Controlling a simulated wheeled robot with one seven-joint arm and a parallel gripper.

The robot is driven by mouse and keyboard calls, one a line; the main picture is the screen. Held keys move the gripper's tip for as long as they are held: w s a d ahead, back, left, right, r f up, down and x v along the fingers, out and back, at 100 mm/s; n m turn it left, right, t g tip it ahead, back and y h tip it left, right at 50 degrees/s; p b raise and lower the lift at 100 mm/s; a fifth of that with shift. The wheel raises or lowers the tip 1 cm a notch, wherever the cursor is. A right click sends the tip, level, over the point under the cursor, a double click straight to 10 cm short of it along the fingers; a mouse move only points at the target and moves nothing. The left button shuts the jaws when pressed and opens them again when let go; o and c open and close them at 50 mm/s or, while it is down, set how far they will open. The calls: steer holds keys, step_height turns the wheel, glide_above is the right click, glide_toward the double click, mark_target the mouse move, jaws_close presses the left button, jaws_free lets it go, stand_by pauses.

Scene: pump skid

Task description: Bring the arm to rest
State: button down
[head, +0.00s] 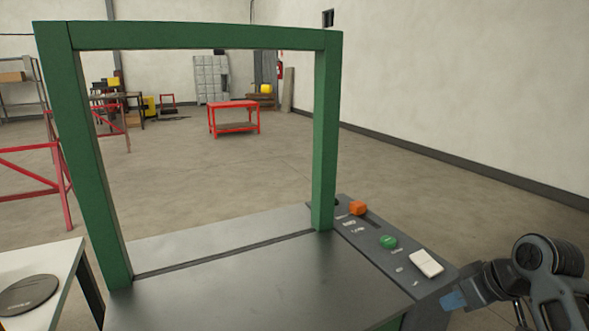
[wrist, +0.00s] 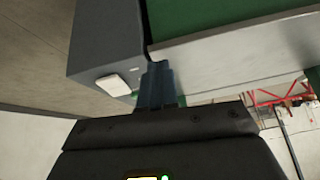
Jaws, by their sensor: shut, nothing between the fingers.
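My gripper (head: 453,301) is at the lower right of the head view, with its blue fingertips close to the near right edge of the grey control panel (head: 372,233). In the wrist view the blue fingers (wrist: 157,84) are together and hold nothing. They point toward the panel's edge and white switch (wrist: 113,85); I cannot tell whether they touch the panel. My dark arm comes in from the right edge of the head view.
A green frame (head: 326,135) stands over a dark metal bed (head: 250,280). The panel carries an orange knob (head: 358,208), a green button (head: 388,242) and a white switch (head: 426,262). A side table (head: 62,250) holds a dark disc. Open floor lies behind, with a red cart (head: 234,104).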

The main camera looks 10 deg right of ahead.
steer(key=s+a+f+m+t, duration=0.1)
steer(key=s+a+f+t, duration=0.2)
steer(key=a, duration=0.4)
steer(key=s+a+f+m, duration=0.1)
steer(key=s+a+f, duration=0.2)
steer(key=a+f, duration=0.25)
steer(key=s+a+f+m+t, duration=0.2)
steer(key=s+a, duration=0.4)
steer(key=s, duration=0.5)
steer(key=s+r+m+t+h, duration=0.1)
steer(key=s+r+t+h, duration=0.15)
steer(key=s, duration=1.25)
steer(key=s+d+r+n+t, duration=0.1)
steer(key=s+d+r+n, duration=0.1)
steer(key=s+r, duration=0.9)
steer(key=shift+s+d+r, duration=0.4)
steer(key=shift+d+r, duration=0.1)
